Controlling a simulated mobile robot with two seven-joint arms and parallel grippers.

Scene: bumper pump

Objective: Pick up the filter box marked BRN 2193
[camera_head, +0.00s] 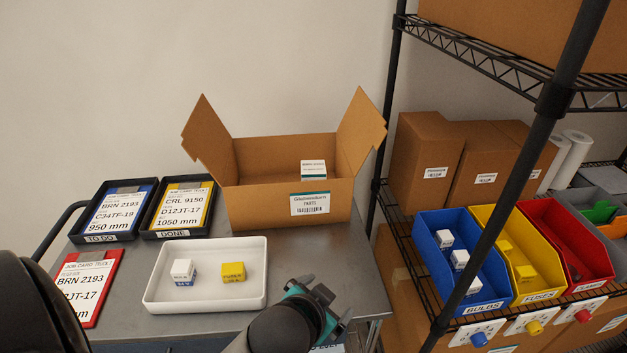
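A small white box with a teal band (313,170) stands inside the open cardboard parts box (250,208), near its right side. The print on the small box is too small to read, so I cannot confirm BRN 2193 on it. My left gripper (334,302) is at the table's front edge, in front of the cardboard box and well apart from the small box. Its finger opening is unclear. My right gripper is out of view.
A white tray (205,301) holds a white cube (183,272) and a yellow cube (233,273). The DONE tray (180,233) stands beside the TO DO tray. A wire shelf at the right holds blue (432,262), yellow and red bins; its black post (520,170) stands in front.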

